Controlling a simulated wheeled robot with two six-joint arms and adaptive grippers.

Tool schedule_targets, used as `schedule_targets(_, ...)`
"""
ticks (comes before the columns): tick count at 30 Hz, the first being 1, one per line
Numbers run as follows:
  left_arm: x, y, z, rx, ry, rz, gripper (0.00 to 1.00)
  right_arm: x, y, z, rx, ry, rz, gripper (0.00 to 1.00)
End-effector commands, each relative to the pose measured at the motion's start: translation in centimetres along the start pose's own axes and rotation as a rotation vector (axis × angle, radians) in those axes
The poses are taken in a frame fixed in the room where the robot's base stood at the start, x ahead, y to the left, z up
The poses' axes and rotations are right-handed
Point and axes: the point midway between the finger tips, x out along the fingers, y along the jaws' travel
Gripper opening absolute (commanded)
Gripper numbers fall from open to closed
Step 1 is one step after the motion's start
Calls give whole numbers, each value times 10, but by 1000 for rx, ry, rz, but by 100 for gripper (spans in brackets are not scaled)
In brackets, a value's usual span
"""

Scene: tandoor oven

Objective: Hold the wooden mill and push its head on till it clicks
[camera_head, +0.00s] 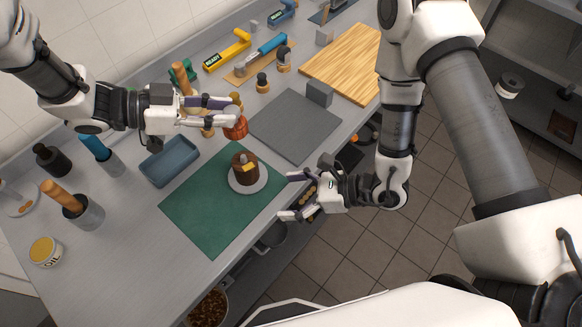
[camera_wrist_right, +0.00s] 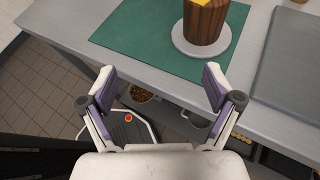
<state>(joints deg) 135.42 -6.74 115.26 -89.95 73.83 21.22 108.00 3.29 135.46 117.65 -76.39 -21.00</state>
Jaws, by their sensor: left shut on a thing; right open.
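The wooden mill's brown body (camera_head: 244,172) stands upright on a pale round disc (camera_head: 262,183) on the green mat (camera_head: 205,215), with a yellow patch near its top. It also shows, cut off at the top edge, in the right wrist view (camera_wrist_right: 204,22). My left gripper (camera_head: 234,112) is shut on a rounded reddish-orange piece (camera_head: 236,129), seemingly the mill's head, behind and left of the body and apart from it. The fingers partly hide the piece. My right gripper (camera_head: 290,196) is open and empty, right of the body by the table's front edge; it also shows in the wrist view (camera_wrist_right: 158,78).
A blue-grey tray (camera_head: 170,160) lies left of the mat, and a grey board (camera_head: 295,125) behind right. Small wooden pieces and tools stand at the back. Pots with handles and an oil tin (camera_head: 44,250) are at left. The mat's front part is clear.

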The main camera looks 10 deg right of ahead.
Motion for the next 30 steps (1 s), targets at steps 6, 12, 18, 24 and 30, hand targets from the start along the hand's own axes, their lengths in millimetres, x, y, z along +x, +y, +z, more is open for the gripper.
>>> schedule_targets(6,0,0,0,0,0,0,0,-4,-47,27,-40,-29,-157,90)
schedule_targets(12,0,0,0,0,0,0,0,20,-50,28,-46,-27,-150,90)
schedule_targets(18,0,0,0,0,0,0,0,66,-56,30,-47,-28,-149,90)
schedule_targets(24,0,0,0,0,0,0,0,102,-62,31,-44,-29,-151,90)
schedule_targets(30,0,0,0,0,0,0,0,114,-64,32,-40,-29,-153,90)
